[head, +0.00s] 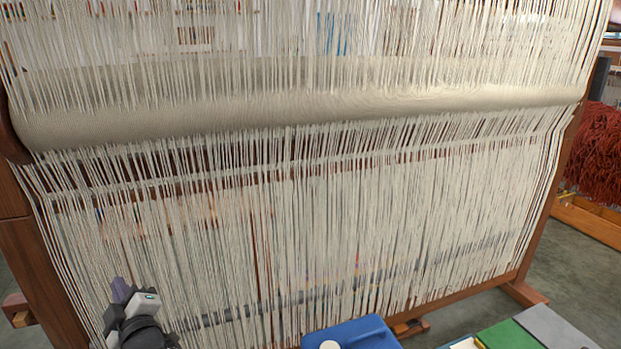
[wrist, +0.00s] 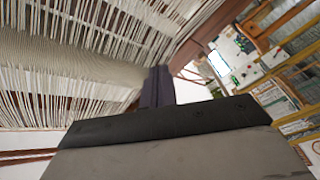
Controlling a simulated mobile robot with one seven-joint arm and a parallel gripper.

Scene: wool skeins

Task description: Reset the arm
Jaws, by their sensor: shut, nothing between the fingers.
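My gripper (head: 121,288) shows at the bottom left of the head view, in front of the loom threads, with part of my dark arm below it. Its dark purple-grey fingers also show in the wrist view (wrist: 157,84), pressed together with nothing between them. The wrist view is tilted. The fingertips appear near the loom's cloth roll (head: 300,113) and threads there; whether they touch anything I cannot tell. Most of my arm is outside the head view.
A large wooden loom (head: 39,275) with cream warp threads (head: 330,220) fills the head view. A blue container (head: 352,335) and a green board (head: 508,336) are at the bottom. Red wool (head: 595,150) hangs at the right. Grey floor (head: 572,272) is open at lower right.

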